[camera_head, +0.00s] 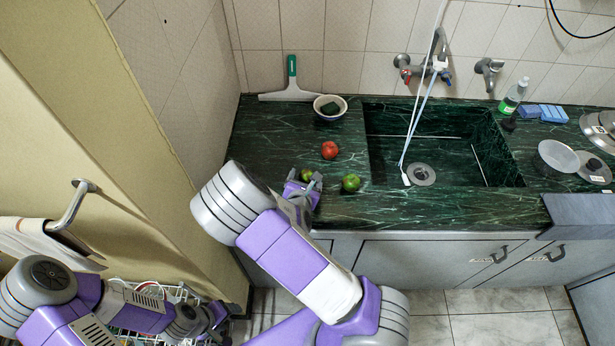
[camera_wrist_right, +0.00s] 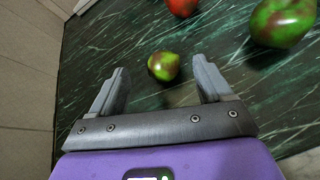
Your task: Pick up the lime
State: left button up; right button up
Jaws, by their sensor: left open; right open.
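A small green fruit with a reddish-brown patch, apparently the lime (camera_head: 307,174), lies on the dark green marble counter. It also shows in the right wrist view (camera_wrist_right: 163,66), between and slightly beyond the fingertips. My right gripper (camera_head: 305,180) is open just in front of it, low over the counter; its fingers (camera_wrist_right: 160,76) show on either side of the fruit, apart from it. In the head view the gripper partly hides the fruit. My left gripper (camera_head: 214,318) is low at the lower left, away from the counter, by a wire rack.
A larger green-and-red fruit (camera_head: 351,183) lies right of the right gripper, and a red fruit (camera_head: 329,150) lies behind. A bowl (camera_head: 330,107) and squeegee (camera_head: 291,80) stand at the back. The sink (camera_head: 440,150) is to the right; a wall bounds the left.

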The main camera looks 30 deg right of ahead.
aim_at(307, 176)
jog(key=x, duration=0.3)
jog(key=shift+d+f+b, duration=0.2)
jog(key=shift+f+b, duration=0.15)
jog(key=c, duration=1.1)
